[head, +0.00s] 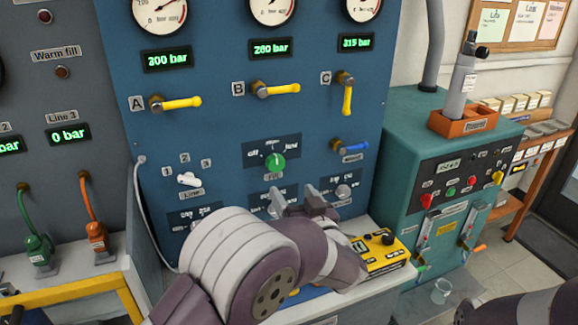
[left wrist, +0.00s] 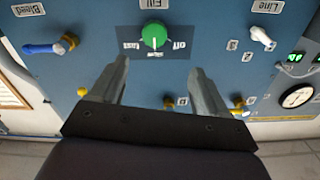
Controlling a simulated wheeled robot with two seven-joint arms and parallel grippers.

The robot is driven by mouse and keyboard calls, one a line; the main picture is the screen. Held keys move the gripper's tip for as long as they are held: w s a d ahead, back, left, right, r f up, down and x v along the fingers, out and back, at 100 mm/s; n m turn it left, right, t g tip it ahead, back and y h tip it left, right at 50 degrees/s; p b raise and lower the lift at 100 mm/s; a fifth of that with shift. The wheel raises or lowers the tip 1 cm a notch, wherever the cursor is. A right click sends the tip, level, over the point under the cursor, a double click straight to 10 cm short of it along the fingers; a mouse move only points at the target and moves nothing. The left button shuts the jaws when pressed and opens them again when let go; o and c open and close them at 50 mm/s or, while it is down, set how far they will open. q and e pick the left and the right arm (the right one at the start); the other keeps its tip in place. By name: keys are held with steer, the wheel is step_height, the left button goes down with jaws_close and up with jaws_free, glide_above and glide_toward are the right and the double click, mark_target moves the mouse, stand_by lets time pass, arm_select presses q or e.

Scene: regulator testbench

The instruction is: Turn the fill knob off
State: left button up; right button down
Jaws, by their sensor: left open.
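The green fill knob (head: 274,162) is on the blue panel, on a dark plate under the gauges. In the left wrist view the knob (left wrist: 154,36) appears upside down between the words "Off" and "Fast". Its pale mark points to the small middle label, away from "Off". My left gripper (head: 294,198) is open and empty in front of the panel, just below the knob in the head view. In the left wrist view its two fingers (left wrist: 162,72) are spread apart and the knob shows beyond them; they do not hold it. My right gripper is out of view.
Yellow valve levers (head: 182,103) sit above the knob, a blue bleed lever (head: 354,147) to its right and a white line selector (head: 188,179) to its left. A yellow box (head: 384,254) stands on the bench. A teal cabinet (head: 408,140) stands at right.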

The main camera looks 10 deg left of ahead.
arm_select(q)
glide_toward(277, 165)
steer(key=x, duration=0.4)
steer(key=p+x, duration=0.1)
steer(key=x, duration=0.2)
steer(key=shift+w+a, duration=0.25)
steer(key=shift+a, duration=0.1)
steer(key=shift+w, duration=0.45)
steer(key=shift+s, duration=0.1)
steer(key=c, duration=1.1)
steer(key=shift+o, duration=0.3)
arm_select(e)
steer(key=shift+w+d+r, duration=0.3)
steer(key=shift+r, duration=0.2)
